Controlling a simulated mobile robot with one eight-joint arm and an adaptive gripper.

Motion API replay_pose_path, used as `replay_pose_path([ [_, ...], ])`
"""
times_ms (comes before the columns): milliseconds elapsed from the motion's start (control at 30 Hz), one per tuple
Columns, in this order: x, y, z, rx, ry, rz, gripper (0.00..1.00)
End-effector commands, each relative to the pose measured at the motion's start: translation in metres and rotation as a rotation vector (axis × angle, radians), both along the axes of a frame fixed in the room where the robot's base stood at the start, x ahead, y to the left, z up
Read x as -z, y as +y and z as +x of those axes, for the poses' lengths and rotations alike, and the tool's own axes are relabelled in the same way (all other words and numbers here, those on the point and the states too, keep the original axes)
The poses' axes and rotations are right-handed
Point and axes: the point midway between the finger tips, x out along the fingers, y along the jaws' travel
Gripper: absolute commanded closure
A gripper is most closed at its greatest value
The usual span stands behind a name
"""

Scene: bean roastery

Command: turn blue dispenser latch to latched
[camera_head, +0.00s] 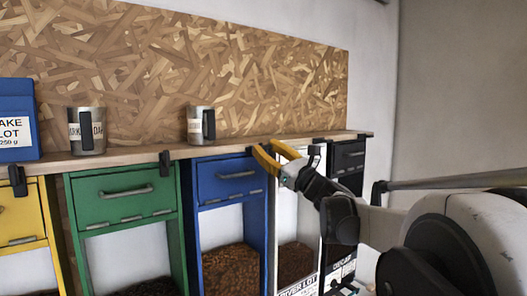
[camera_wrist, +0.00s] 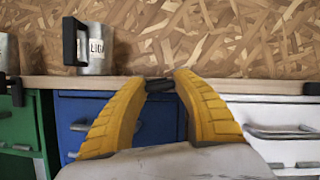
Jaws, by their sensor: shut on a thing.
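The blue dispenser (camera_head: 230,187) stands under the wooden shelf, with a grey-handled blue front above a window of brown beans. It also shows in the wrist view (camera_wrist: 80,110). My gripper (camera_head: 264,152) is at its upper right corner, by the shelf edge. In the wrist view, the yellow fingers of my gripper (camera_wrist: 159,87) are shut on the small black latch (camera_wrist: 159,85), which shows as a short dark bar between the fingertips. The fingers hide part of the latch, and its exact turn is hard to tell.
The green dispenser (camera_head: 123,192) and yellow dispenser (camera_head: 24,215) stand to the left, each with a black latch at the shelf edge. White and black dispensers stand to the right. Metal mugs (camera_head: 86,131) and a blue box (camera_head: 18,118) stand on the shelf (camera_head: 140,158).

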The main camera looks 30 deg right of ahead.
Motion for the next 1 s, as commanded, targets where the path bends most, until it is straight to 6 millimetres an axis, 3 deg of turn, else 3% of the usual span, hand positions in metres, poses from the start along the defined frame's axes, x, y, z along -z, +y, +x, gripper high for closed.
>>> replay_pose_path([
  [1000,-0.0027,-0.0010,0.0000,0.002,-0.034,-0.953,0.96],
])
